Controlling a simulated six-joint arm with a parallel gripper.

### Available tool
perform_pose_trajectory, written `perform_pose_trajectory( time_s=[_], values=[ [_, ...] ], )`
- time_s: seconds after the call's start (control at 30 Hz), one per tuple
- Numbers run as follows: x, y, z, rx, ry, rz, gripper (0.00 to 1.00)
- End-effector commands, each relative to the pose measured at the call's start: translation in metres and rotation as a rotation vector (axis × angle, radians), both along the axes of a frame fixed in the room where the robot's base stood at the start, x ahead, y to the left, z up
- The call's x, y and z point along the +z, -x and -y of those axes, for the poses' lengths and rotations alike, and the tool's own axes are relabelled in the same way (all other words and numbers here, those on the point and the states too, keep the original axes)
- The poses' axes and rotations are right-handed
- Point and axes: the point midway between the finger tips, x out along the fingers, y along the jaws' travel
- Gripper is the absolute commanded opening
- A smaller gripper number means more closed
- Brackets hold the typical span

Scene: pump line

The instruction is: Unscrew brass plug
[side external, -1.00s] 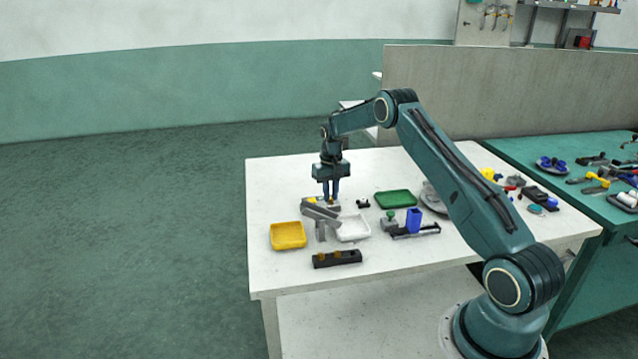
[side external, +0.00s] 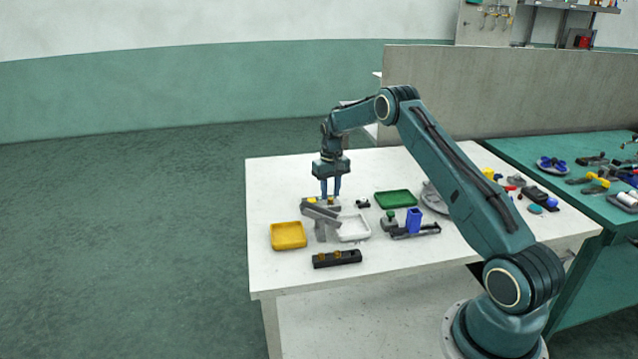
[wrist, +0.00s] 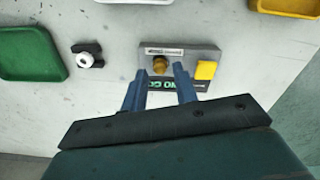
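The brass plug (wrist: 160,64) sits upright in a grey block (wrist: 181,55) that also carries a yellow square part (wrist: 205,70). My gripper (wrist: 160,73) points down over this block. Its two blue fingers are apart, with the plug showing between and just past their tips and no clear contact. In the side view my gripper (side external: 331,193) is above the far left part of the white table. The block is partly hidden there behind a grey angled bracket (side external: 321,213), and I cannot make out the plug.
A yellow tray (side external: 288,236), white tray (side external: 353,228) and green tray (side external: 395,199) lie around. A black holder with brass pieces (side external: 337,259) is at the front. A small black clamp (wrist: 88,54) lies left of the block. A blue-topped fixture (side external: 413,222) stands to the right.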

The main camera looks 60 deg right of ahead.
Motion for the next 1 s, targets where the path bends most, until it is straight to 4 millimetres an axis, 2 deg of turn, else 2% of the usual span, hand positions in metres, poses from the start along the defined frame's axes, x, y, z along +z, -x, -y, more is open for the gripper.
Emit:
perform_pose_trajectory(
  time_s=[0.5, 1.0],
  values=[
    [0.029, 0.0, 0.0, 0.0, 0.001, 0.002, 0.29],
    [0.034, 0.0, 0.0, -0.002, 0.0, 0.0, 0.29]
  ],
)
